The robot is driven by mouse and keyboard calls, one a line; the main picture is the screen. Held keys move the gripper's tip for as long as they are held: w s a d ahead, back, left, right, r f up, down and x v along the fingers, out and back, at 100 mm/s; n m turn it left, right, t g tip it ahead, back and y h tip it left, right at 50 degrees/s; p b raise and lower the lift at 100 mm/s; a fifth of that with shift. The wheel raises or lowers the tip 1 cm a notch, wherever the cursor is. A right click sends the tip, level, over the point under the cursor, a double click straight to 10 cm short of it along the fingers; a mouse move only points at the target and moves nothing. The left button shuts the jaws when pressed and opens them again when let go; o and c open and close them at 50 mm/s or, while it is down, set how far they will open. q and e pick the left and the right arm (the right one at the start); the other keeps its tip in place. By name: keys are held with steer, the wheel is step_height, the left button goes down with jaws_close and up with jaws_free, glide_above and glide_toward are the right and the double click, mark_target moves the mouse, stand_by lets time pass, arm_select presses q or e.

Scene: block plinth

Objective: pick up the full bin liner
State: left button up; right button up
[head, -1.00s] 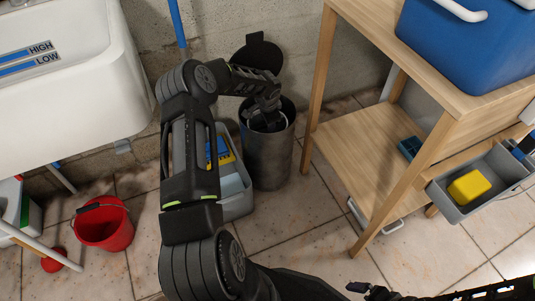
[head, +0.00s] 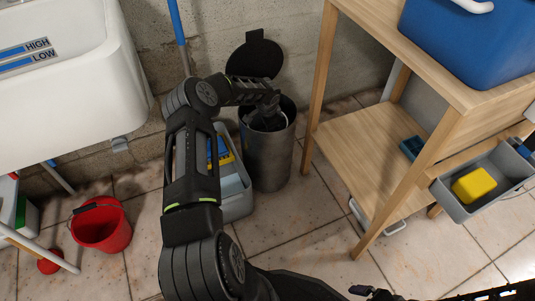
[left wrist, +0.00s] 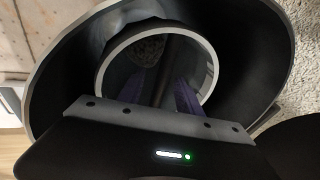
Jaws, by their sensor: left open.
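The grey metal bin (head: 268,158) stands on the floor against the wall, its dark lid (head: 255,55) tipped open. My left gripper (head: 266,122) points down into the bin's mouth. In the left wrist view, the bin's wide rim (left wrist: 45,55) surrounds a smaller pale ring (left wrist: 150,26), apparently part of the liner. My left gripper's purple fingers (left wrist: 160,92) are apart and lie over the ring's opening. Something dark and rough shows inside it; whether the fingers touch anything is unclear. What seems to be my right gripper (head: 370,291) is at the bottom edge, mostly cut off.
A grey-blue tub (head: 236,195) stands close left of the bin. A wooden shelf unit (head: 360,150) stands to its right, carrying a blue cooler (head: 470,50). A red bucket (head: 101,226) is at left below the white sink (head: 70,85). Floor before the bin is clear.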

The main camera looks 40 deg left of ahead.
arm_select(q)
steer(key=shift+c, duration=0.2)
jaws_close()
stand_by(1.1)
